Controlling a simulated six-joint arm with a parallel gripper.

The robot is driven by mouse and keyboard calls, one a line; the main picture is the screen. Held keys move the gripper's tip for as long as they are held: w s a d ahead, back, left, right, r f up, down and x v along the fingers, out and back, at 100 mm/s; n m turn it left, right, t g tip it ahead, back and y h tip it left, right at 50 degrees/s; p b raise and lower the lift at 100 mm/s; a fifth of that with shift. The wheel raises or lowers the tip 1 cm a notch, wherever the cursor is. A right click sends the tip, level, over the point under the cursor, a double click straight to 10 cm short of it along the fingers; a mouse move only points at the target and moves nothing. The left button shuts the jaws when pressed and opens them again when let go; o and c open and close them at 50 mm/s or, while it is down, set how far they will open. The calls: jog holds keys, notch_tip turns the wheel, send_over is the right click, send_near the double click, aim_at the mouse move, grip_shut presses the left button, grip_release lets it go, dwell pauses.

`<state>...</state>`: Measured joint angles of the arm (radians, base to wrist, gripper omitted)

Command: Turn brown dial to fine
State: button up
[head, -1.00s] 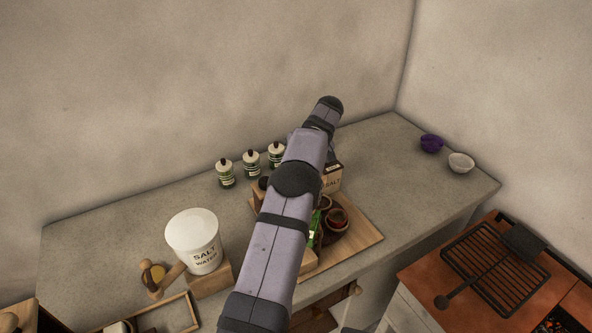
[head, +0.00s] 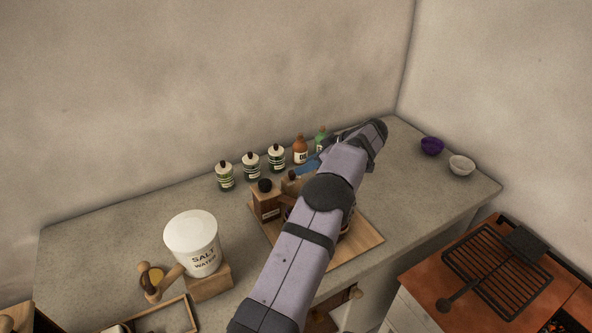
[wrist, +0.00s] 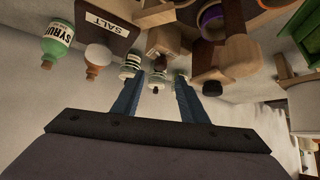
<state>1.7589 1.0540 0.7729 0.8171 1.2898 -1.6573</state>
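No dial can be made out for certain. A brown wooden box with a dark round knob on top (head: 267,206) stands at the back left of the wooden board. What looks like the same box shows in the wrist view (wrist: 232,58), upside down, right of my fingers. My gripper (wrist: 157,98) is open with two blue fingers apart and nothing between them. In the head view my arm crosses the board and hides much of what stands on it; a blue finger shows near the back bottles. Any markings for fine are not visible.
Several bottles, including an orange one (head: 300,150), line the wall. A salt water tub (head: 194,242) stands left of the board (head: 367,240). Two bowls sit far right.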

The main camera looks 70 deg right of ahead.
aim_at(293, 172)
jog(key=shift+p+x, duration=1.2)
jog(key=shift+x, duration=2.05)
jog(key=shift+c, duration=0.3)
grip_shut()
